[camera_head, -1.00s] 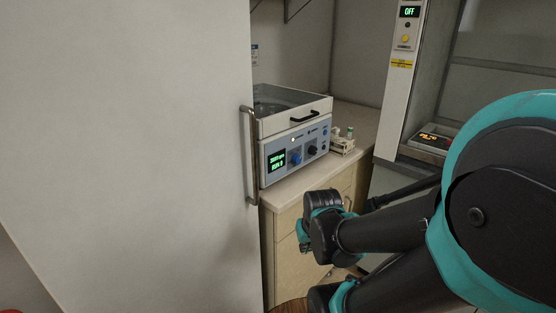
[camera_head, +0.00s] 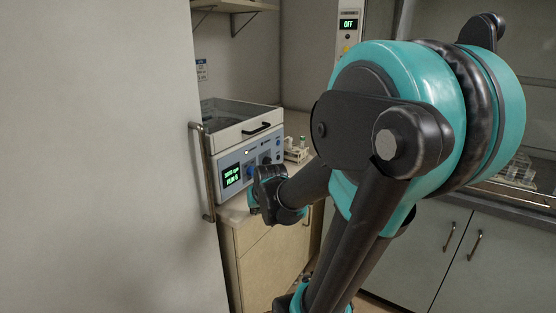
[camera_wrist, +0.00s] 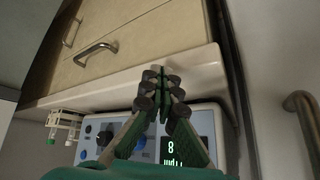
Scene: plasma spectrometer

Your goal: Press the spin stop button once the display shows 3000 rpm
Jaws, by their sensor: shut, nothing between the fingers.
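The spin machine (camera_head: 232,136) stands on the counter, a pale box with a clear lid and a blue front panel. Its dark display (camera_head: 231,175) shows two lines of green text, too small to read surely. A blue knob (camera_head: 250,172) and a dark knob (camera_head: 267,160) sit right of the display. I cannot tell which control is the spin stop button. My gripper (camera_wrist: 160,76) is shut and empty, its tips over the counter edge in the wrist view. There its fingers cross the panel and partly hide the display (camera_wrist: 172,152). In the head view my wrist is close in front of the panel.
A tall pale door with a metal handle (camera_head: 206,172) stands close left of the machine. A tube rack (camera_head: 296,152) is on the counter at its right. Wooden drawers (camera_head: 268,250) lie below. A fume hood cabinet (camera_head: 445,240) is at the right.

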